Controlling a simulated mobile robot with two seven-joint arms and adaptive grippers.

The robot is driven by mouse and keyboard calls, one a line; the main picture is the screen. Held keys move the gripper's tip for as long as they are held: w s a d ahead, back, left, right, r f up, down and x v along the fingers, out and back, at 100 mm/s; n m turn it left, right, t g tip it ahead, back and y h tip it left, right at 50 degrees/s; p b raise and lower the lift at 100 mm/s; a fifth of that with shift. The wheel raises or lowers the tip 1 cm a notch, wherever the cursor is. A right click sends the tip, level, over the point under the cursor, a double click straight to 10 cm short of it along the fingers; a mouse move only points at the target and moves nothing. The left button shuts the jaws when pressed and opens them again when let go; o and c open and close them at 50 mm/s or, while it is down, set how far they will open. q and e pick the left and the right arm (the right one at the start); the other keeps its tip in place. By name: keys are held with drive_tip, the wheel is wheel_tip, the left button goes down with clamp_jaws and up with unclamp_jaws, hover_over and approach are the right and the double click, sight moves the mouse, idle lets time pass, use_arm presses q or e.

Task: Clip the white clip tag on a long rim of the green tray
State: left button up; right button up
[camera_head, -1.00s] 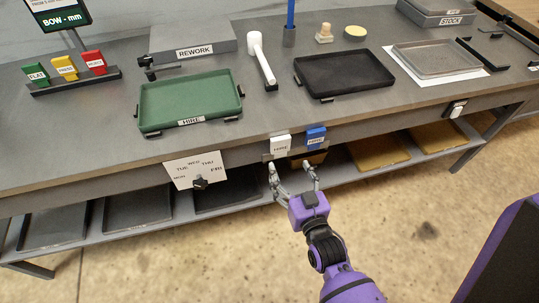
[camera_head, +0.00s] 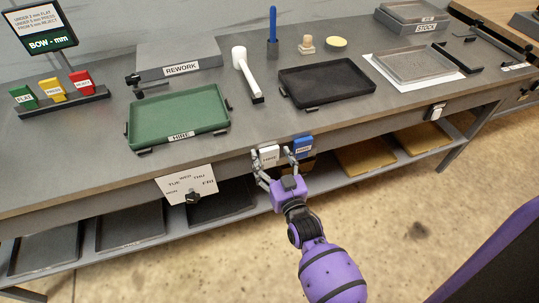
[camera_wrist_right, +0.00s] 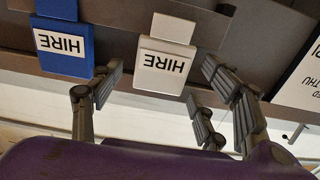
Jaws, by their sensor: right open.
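The white clip tag (camera_head: 269,156), marked HIRE, hangs on the front edge of the bench. In the right wrist view the white tag (camera_wrist_right: 166,62) is upside down, between my spread fingers. My right gripper (camera_head: 275,163) is open with its fingers on either side of the tag, apart from it as far as I can see; it also shows in the right wrist view (camera_wrist_right: 155,95). The green tray (camera_head: 180,115) lies on the bench to the left, its near long rim bearing a HIRE label. My left gripper is not in view.
A blue HIRE tag (camera_head: 303,145) hangs right beside the white one, close to my right finger. A day dial (camera_head: 188,184) is left on the bench front. A black tray (camera_head: 328,83) and white-headed mallet (camera_head: 246,75) lie behind. Bare bench separates tray and tags.

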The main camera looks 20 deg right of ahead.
drive_tip(key=c, duration=1)
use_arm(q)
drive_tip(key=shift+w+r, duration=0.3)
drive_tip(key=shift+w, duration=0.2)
use_arm(e)
drive_tip(key=shift+c, duration=0.2)
